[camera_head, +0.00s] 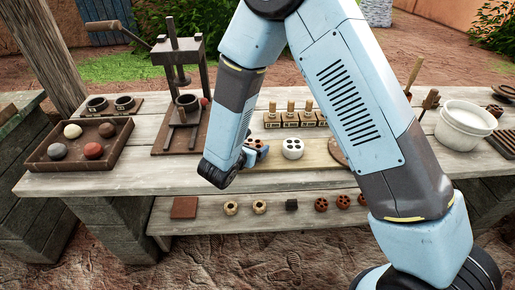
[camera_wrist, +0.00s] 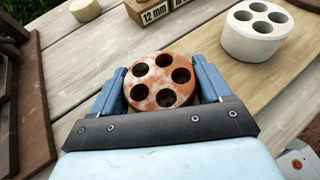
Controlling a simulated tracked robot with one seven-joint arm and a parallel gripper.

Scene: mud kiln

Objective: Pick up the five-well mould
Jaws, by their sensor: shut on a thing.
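The five-well mould (camera_wrist: 160,81) is a round, reddish clay block with pale smears and five round wells in its top. In the wrist view it sits between the two blue fingers of my gripper (camera_wrist: 161,70), which are shut on its sides. Its wells face the camera. In the head view my gripper (camera_head: 256,149) is low over the pale board on the bench, and the mould is mostly hidden there. I cannot tell whether its underside touches the board. A white round mould with four wells (camera_wrist: 250,47) stands apart to the right; it also shows in the head view (camera_head: 292,152).
Labelled wooden blocks with pegs (camera_head: 290,119) stand behind my gripper. A press (camera_head: 180,60) and a tray with several balls (camera_head: 55,166) are left. A lower shelf (camera_head: 215,222) in front carries small pieces.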

